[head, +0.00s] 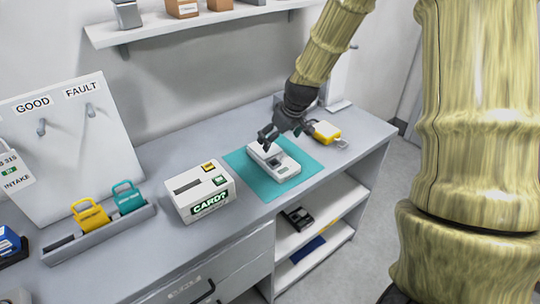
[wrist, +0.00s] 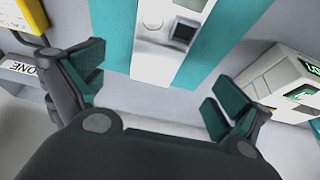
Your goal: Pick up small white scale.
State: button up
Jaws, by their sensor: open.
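The small white scale (head: 275,163) lies on a teal mat (head: 244,166) on the grey table in the head view. In the wrist view the scale (wrist: 152,62) is at the top centre, with a dark square and a small display on it; its top end is cut off. My gripper (head: 268,137) is at the scale's back edge in the head view, partly in front of it. In the wrist view my gripper (wrist: 155,90) is open, its teal-padded fingers spread wider than the scale. Nothing is between the fingertips except the view of the scale beyond; I cannot tell the exact gap.
A white card box (head: 200,191) stands left of the mat. A yellow object (head: 326,131) lies behind and right of it. A tray (head: 100,235) with yellow and teal padlock-like tags is at left. A wall shelf (head: 190,27) hangs above. The table's front strip is clear.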

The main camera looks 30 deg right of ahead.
aim_at(272, 153)
jog(key=shift+w+a+f, duration=0.1)
jog(key=shift+a+f, duration=0.05)
jog(key=shift+f, duration=0.25)
jog(key=x, duration=0.3)
jog(key=shift+w+a+p, duration=0.1)
jog(key=shift+w+p, duration=0.2)
jog(key=shift+p, duration=0.1)
jog(key=shift+w+f, duration=0.1)
jog(key=shift+f, duration=0.4)
jog(key=shift+d+p+x, duration=0.25)
jog(key=shift+p+x, duration=0.65)
jog(key=shift+x, duration=0.35)
jog(key=shift+p+x, duration=0.4)
jog(key=shift+x, duration=0.95)
jog(key=shift+s+f, duration=0.1)
jog(key=shift+s, duration=0.1)
jog(key=c, duration=1.2)
jog(key=shift+o, duration=0.2)
